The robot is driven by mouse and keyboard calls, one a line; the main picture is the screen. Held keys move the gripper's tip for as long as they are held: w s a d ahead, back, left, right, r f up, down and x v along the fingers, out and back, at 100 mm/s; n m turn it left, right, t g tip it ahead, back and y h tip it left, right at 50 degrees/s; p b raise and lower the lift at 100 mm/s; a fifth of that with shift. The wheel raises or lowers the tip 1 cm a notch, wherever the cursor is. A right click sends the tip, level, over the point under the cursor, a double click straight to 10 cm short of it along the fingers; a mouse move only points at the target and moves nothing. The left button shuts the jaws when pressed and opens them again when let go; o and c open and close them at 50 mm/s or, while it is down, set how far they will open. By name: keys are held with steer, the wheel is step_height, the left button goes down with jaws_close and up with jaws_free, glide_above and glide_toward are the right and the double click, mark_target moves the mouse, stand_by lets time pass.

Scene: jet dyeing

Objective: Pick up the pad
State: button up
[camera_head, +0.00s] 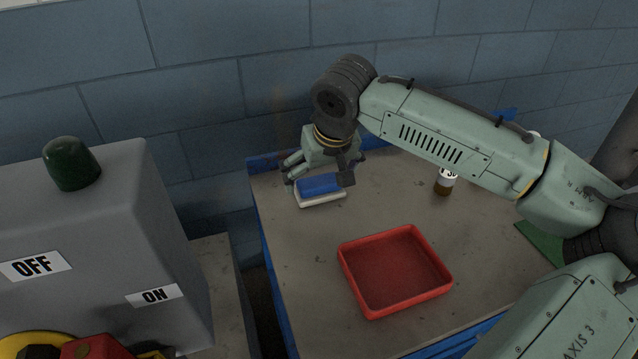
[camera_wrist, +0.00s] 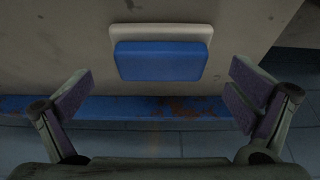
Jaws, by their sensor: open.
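The pad is a blue block on a pale white base (camera_head: 319,185), lying on the table near its far left corner. In the wrist view the pad (camera_wrist: 160,62) lies ahead of the fingers, blue side up, with the pale layer showing along one edge. My gripper (camera_head: 318,172) is over the pad in the head view and partly covers it. The gap between fingers and pad height is hard to judge.
A red tray (camera_head: 352,270) stands on the table (camera_head: 300,235) in front of the pad. A small labelled jar (camera_head: 444,184) stands to the right. A blue rim (camera_wrist: 130,108) edges the table by the wall. A grey box (camera_head: 110,220) with OFF and ON labels is at left.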

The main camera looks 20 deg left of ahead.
steer(key=shift+x, duration=1.25)
steer(key=shift+c, duration=0.5)
steer(key=c, duration=1.1)
steer(key=shift+r, duration=0.6)
step_height(320, 180, up, 2)
steer(key=shift+s+r+b, duration=0.1)
steer(key=shift+r+b, duration=0.05)
steer(key=shift+b, duration=0.5)
steer(key=s+b, duration=0.1)
steer(key=s, duration=0.4)
steer(key=s+d+r+b, duration=0.1)
steer(key=s, duration=0.4)
steer(key=s+d+b, duration=0.1)
steer(key=s, duration=0.4)
steer(key=shift+s+r, duration=0.25)
steer(key=shift+s, duration=0.1)
